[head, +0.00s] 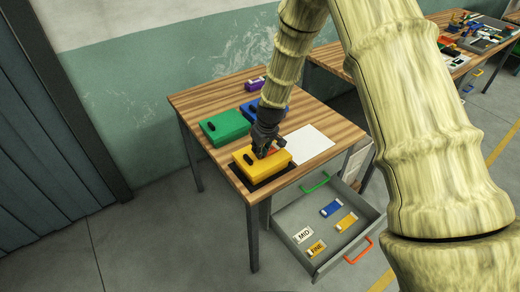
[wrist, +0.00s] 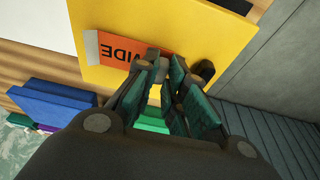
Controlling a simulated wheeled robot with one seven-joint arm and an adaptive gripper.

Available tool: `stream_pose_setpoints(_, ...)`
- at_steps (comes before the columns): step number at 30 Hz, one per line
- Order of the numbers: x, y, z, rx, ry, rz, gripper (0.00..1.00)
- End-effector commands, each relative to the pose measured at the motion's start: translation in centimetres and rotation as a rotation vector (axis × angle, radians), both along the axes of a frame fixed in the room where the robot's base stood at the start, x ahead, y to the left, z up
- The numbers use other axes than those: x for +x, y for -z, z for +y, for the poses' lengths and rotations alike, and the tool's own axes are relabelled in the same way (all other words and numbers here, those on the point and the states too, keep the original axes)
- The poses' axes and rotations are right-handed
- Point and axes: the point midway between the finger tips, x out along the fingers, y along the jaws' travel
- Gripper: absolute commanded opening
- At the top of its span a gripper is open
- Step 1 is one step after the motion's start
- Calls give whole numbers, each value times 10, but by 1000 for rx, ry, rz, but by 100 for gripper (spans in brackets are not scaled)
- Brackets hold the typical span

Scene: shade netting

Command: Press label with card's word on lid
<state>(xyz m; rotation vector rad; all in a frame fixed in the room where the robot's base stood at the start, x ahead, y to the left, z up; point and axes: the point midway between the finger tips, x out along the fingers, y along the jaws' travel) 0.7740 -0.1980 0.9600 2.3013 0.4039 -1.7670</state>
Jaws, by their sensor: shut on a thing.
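My gripper (head: 268,152) points down at this lid. In the wrist view its fingers (wrist: 162,75) are shut on an orange label (wrist: 115,45) reading WIDE, with a grey end strip. The label lies flat against or just over the lid; I cannot tell if it touches. A white sheet (head: 310,146) lies on the table right of the case; no word is readable on it.
A green case (head: 225,128), a blue case (head: 250,107) and a purple item (head: 254,85) stand behind on the wooden table (head: 205,97). An open grey drawer (head: 290,219) below right holds several labels, including MID (head: 304,236). A cluttered second table (head: 435,78) stands behind.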

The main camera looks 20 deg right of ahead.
Motion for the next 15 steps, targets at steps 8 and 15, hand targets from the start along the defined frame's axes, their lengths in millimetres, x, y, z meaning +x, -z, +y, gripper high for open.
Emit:
stream_pose_setpoints(8,0,3,0,0,0,0,0)
stream_pose_setpoints(15,0,5,0,0,0,0,0)
